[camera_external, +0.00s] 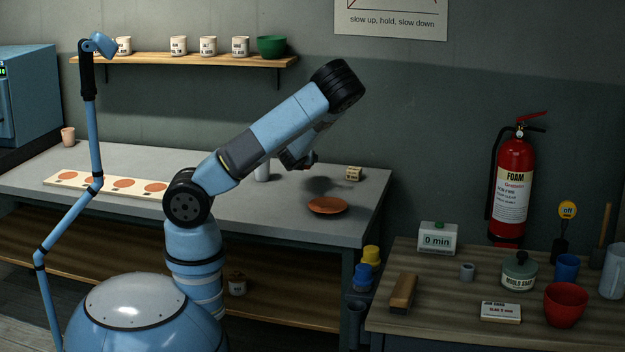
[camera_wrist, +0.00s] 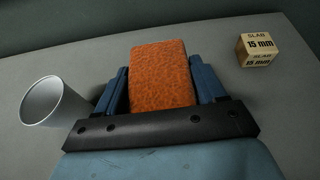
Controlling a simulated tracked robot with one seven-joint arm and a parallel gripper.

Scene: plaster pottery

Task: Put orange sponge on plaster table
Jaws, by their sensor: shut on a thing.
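The orange sponge (camera_wrist: 160,75) is a textured block between the two blue fingers of my gripper (camera_wrist: 161,84) in the wrist view. The fingers are shut on its sides. In the external view my gripper (camera_external: 309,164) is over the grey plaster table (camera_external: 346,218), towards its back, and the sponge is hardly visible there. A dark shadow lies on the table below and to the right of the gripper. I cannot tell exactly how high the sponge is above the tabletop.
A white cup (camera_wrist: 52,102) stands left of the gripper, and a "SLAB 15 mm" block (camera_wrist: 258,49) sits to the right. A terracotta disc (camera_external: 327,205) lies nearer the front edge. A board (camera_external: 108,185) with round discs lies at left.

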